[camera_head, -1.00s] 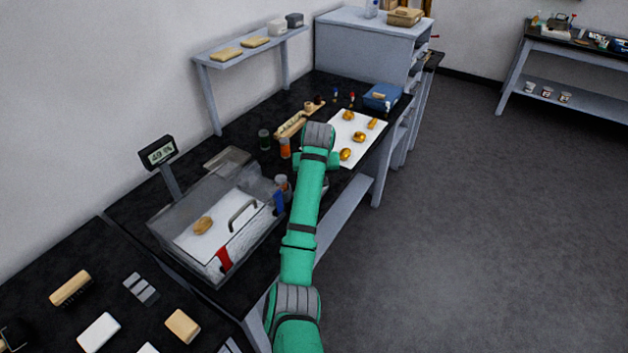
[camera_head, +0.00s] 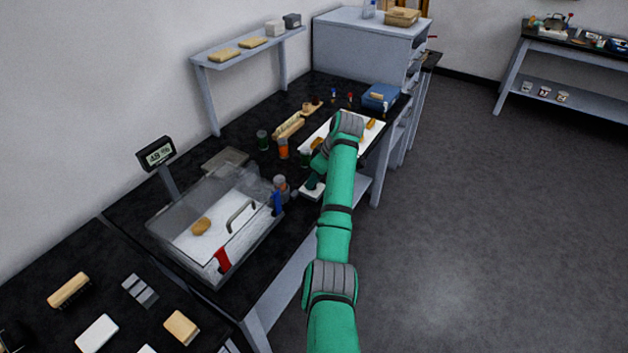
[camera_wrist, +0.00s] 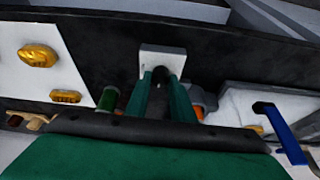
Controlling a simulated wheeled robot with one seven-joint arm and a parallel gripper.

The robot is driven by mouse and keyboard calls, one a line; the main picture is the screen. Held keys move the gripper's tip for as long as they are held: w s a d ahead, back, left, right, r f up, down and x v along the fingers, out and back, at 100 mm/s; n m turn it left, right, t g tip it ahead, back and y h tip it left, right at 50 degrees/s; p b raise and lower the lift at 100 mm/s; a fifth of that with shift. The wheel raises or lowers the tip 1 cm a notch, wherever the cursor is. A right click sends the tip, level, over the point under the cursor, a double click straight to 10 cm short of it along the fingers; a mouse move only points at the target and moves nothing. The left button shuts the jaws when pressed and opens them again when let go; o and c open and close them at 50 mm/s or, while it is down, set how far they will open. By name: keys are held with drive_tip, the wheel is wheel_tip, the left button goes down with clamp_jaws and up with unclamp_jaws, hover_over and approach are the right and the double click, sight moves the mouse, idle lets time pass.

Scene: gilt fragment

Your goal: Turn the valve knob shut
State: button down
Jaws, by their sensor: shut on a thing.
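My gripper (camera_head: 315,178) is low at the front edge of the black bench, over a small pale square base (camera_head: 312,191). In the wrist view its two green fingers (camera_wrist: 165,90) reach down to the same base (camera_wrist: 148,63). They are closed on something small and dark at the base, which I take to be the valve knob. The fingers hide most of it, so its turned position cannot be told.
A clear chamber (camera_head: 190,270) with a blue handle (camera_head: 278,202) and a red one (camera_head: 223,260) stands left of the gripper. Orange (camera_head: 283,148) and green (camera_head: 262,140) jars stand behind it. A white sheet (camera_head: 372,140) bears gilt pieces. Floor at right is clear.

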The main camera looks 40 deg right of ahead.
drive_tip(key=shift+d+n+g+y, duration=0.1)
drive_tip(key=shift+n+g+y, duration=0.2)
drive_tip(key=shift+n, duration=0.8)
drive_tip(key=c, duration=1.5)
unclamp_jaws()
drive_tip(key=shift+c, duration=0.2)
drive_tip(key=v, duration=1)
drive_tip(key=shift+s+r, duration=0.15)
drive_tip(key=shift+r, duration=0.2)
drive_tip(key=shift+d, duration=0.15)
